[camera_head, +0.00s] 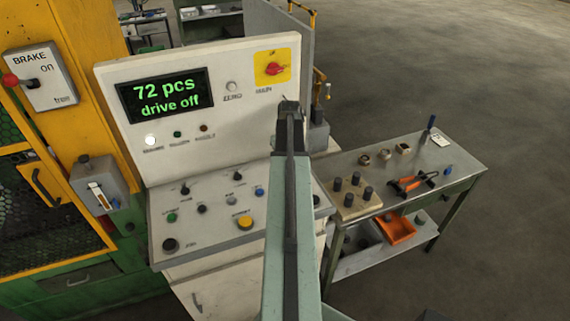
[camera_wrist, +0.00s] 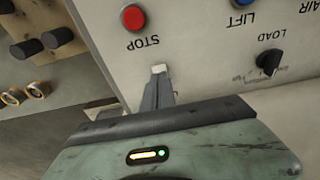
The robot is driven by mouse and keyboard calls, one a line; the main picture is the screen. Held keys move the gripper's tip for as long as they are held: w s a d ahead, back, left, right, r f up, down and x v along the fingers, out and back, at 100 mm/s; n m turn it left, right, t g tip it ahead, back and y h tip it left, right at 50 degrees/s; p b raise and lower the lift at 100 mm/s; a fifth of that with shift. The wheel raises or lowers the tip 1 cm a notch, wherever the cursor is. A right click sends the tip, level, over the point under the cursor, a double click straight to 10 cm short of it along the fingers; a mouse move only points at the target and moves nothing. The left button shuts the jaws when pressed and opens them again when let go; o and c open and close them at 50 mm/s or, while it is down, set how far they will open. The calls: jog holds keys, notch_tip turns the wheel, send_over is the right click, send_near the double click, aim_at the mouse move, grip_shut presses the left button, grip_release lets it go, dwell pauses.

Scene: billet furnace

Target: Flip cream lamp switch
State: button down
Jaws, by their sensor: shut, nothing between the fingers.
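My gripper (camera_head: 289,106) is shut and empty, reaching over the right side of the cream control console (camera_head: 215,57) in the head view. In the wrist view, my gripper's dark fingers (camera_wrist: 157,88) point at the console's panel, below the red STOP button (camera_wrist: 133,18). A small cream piece (camera_wrist: 158,68) shows right at the fingertips. It may be the cream lamp switch, but I cannot tell for sure, nor whether the fingers touch it. My arm hides this part of the console in the head view.
A blue LIFT button (camera_wrist: 243,2) and a black LOAD knob (camera_wrist: 269,61) are near the fingers. A metal bench (camera_head: 445,157) with several knobs, rings and pliers stands to the right. The red main switch (camera_head: 273,69) is on the console's upright face. Open floor lies beyond.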

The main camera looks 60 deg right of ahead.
notch_tip(320, 180, up, 6)
jog(key=p, duration=0.5)
jog(key=shift+f, duration=0.1)
